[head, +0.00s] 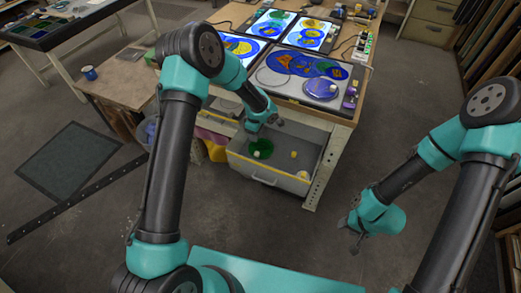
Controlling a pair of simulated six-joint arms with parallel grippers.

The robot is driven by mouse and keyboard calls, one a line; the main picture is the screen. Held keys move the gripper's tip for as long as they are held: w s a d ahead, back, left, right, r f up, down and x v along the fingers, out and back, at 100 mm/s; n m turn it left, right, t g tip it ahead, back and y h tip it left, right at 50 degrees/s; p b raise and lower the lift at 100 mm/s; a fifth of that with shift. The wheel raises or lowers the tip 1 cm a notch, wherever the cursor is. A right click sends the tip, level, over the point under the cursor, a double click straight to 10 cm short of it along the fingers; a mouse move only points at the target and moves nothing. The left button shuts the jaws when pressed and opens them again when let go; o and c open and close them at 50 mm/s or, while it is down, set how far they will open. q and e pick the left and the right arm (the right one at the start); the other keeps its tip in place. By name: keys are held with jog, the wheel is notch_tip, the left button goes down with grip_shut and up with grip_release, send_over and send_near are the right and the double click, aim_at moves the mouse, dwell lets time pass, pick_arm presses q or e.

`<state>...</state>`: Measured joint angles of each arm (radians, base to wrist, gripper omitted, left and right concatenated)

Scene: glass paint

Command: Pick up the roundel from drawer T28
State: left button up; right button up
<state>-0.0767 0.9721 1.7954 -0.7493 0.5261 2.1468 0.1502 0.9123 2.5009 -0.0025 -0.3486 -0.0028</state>
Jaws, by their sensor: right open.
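An open grey drawer (262,174) with a yellowish rim juts out from under the workbench. Its label cannot be read, so I cannot tell whether it is T28. A round dark green piece (260,149), which looks like a roundel, lies in its left part, with a small pale patch on it. My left gripper (268,126) hangs just above the drawer's back left, over the green piece and apart from it; its jaws are too small to read. My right gripper (350,232) is open and empty above the floor, to the right of the drawer.
A small yellow piece (294,154) and a pale piece (303,175) also lie in the drawer. The workbench (335,112) above carries lit panels with blue, green and orange glass. A bench leg (322,170) stands right of the drawer. The floor in front is clear.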

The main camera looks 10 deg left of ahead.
pick_arm(q)
send_over(256, 153)
notch_tip(256, 153, down, 10)
jog(key=shift+s+d+r, duration=0.1)
jog(key=shift+d+r, duration=0.05)
jog(key=shift+r, duration=0.05)
jog(key=shift+w+f, duration=0.2)
jog(key=shift+f, duration=2.4)
jog(key=shift+c, duration=0.4)
grip_shut()
